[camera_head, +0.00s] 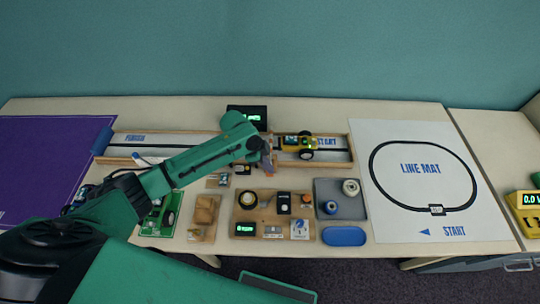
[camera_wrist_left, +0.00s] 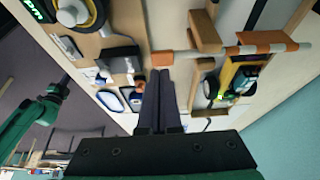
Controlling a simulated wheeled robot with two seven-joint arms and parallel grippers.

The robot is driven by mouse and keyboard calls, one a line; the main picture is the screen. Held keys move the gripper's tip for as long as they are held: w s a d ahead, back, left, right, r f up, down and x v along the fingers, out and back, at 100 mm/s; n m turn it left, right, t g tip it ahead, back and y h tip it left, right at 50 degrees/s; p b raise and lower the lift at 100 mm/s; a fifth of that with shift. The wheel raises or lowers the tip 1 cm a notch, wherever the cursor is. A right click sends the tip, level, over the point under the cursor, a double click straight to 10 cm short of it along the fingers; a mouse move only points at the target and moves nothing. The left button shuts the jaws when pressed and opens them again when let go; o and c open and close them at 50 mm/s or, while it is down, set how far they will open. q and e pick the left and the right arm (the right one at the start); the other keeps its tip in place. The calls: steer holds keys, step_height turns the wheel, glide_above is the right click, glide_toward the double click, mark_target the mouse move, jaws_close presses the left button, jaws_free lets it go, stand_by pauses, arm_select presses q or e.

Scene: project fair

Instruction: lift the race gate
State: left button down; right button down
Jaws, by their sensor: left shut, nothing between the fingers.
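The race gate shows best in the left wrist view, as a bar banded in orange and white (camera_wrist_left: 265,49) with light wooden pieces beside it. In the head view only a small orange part (camera_head: 272,158) shows beside the end of my left arm; the rest is hidden. My left gripper (camera_wrist_left: 160,75) is shut with nothing between its fingers. In the head view the gripper (camera_head: 267,168) is over the near edge of the track.
A yellow car (camera_head: 292,142) stands on the wooden-edged track (camera_head: 335,156). A wooden board with parts (camera_head: 258,215), a grey tray (camera_head: 348,209) and a blue oval dish (camera_head: 344,236) lie in front.

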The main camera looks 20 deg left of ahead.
arm_select(q)
steer(key=shift+w+a+f+b, duration=0.1)
steer(key=shift+w+f+b, duration=0.1)
steer(key=shift+f+b, duration=1)
steer(key=shift+w+f+b, duration=0.15)
steer(key=shift+f+b, duration=0.75)
steer(key=shift+f, duration=0.5)
